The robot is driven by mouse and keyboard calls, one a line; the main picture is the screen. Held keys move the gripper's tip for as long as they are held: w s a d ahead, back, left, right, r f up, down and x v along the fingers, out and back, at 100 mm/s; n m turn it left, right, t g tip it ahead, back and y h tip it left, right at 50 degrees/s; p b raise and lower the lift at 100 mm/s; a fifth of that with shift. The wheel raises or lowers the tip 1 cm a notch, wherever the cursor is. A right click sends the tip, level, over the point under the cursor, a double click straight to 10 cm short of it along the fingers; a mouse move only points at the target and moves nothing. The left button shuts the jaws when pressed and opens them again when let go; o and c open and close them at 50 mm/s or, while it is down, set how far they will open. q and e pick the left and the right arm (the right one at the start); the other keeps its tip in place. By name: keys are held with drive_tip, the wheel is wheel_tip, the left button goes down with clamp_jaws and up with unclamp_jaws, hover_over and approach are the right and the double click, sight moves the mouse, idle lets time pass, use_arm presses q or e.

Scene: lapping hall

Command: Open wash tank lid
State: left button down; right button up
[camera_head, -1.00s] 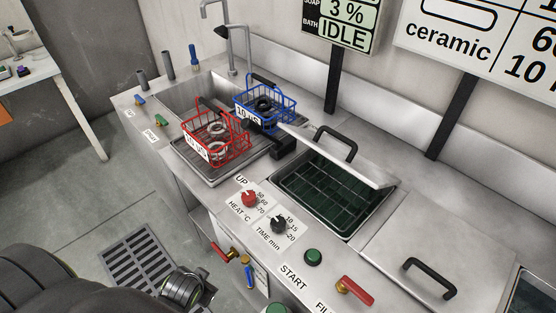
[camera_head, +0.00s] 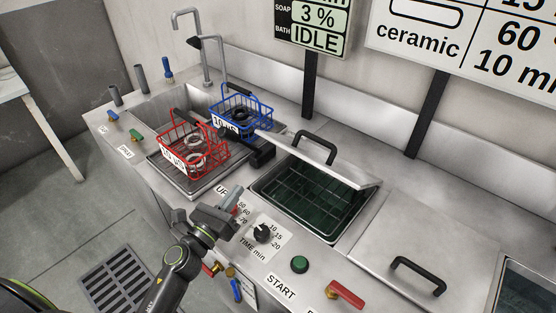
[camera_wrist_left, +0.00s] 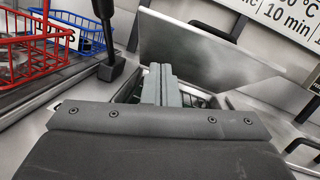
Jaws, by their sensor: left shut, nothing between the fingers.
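The wash tank lid (camera_head: 335,168) is a flat metal plate with a black bar handle (camera_head: 316,147). It stands tilted and part-way up, with its near edge above the opening. The wash tank (camera_head: 312,204) below it shows a dark green inside with a wire rack. My left gripper (camera_head: 233,198) is shut and empty, over the control panel at the tank's near left, apart from the lid in the head view. In the left wrist view the shut fingers (camera_wrist_left: 161,84) point toward the tank opening, with the raised lid (camera_wrist_left: 200,52) beyond them. My right gripper is not in view.
A red basket (camera_head: 194,150) and a blue basket (camera_head: 241,117), both holding rings, stand left of the tank. A black dial (camera_head: 262,234), green button (camera_head: 299,264) and red lever (camera_head: 346,295) line the front. A flat closed cover (camera_head: 390,250) lies to the right.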

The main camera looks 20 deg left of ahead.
use_arm(q)
drive_tip(key=w+d+r+m+h+p, duration=0.1)
drive_tip(key=w+d+m+p, duration=0.1)
drive_tip(key=w, duration=0.4)
drive_tip(key=w+d+r+m+g+h+p, duration=0.1)
drive_tip(key=w+d+r+m+h+p, duration=0.1)
drive_tip(key=w+d, duration=0.3)
drive_tip(key=shift+w+d+r+m+p, duration=0.3)
drive_tip(key=shift+m+p, duration=0.2)
drive_tip(key=shift+p, duration=0.35)
drive_tip(key=shift+w+r, duration=0.1)
